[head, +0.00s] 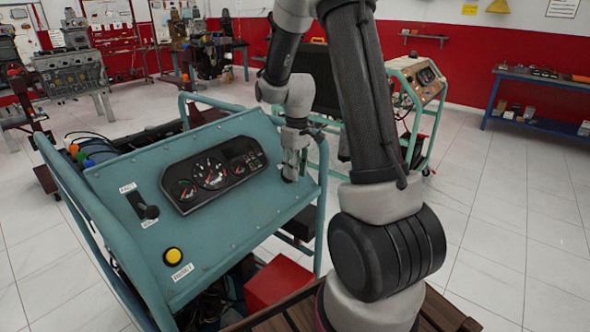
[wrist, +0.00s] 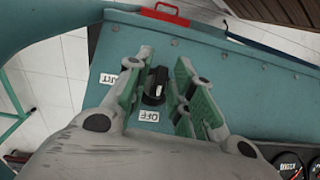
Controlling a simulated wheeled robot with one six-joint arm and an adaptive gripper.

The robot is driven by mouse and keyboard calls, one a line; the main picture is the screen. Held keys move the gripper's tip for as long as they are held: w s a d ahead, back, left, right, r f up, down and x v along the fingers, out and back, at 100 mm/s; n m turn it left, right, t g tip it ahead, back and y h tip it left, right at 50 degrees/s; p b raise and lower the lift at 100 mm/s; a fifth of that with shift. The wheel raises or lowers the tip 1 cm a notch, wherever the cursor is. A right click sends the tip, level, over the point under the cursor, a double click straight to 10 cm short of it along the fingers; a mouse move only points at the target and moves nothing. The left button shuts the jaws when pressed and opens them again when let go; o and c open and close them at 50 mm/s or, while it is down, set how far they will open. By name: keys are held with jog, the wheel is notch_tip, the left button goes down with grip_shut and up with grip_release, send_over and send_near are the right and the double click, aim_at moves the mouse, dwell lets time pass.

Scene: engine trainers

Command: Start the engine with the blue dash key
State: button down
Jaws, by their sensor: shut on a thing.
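The blue dash (head: 235,205) is a teal sloped panel on an engine trainer at the left of the head view. Its black key (wrist: 155,84) shows in the wrist view, next to white labels reading "OFF" (wrist: 149,115) and, partly hidden, "...RT" (wrist: 108,79). My gripper (head: 290,172) is at the panel's right end in the head view and hides the key there. In the wrist view the green-padded fingers of my gripper (wrist: 163,60) stand on either side of the key, shut on it. The exact contact is hard to see.
The dash also carries a gauge cluster (head: 213,175), a black lever (head: 142,205) and a yellow button (head: 173,256). A teal tube frame (head: 323,215) runs along the panel's right edge. A second trainer (head: 420,80) stands behind; open tiled floor lies to the right.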

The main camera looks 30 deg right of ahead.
jog(key=m+y, duration=0.3)
jog(key=m, duration=0.1)
jog(key=shift+d, duration=0.1)
jog(key=shift+y, duration=0.3)
dwell(0.4)
jog(key=c, duration=1.5)
grip_release()
jog(key=v, duration=1.2)
jog(key=shift+w, duration=0.2)
jog(key=shift+m, duration=0.3)
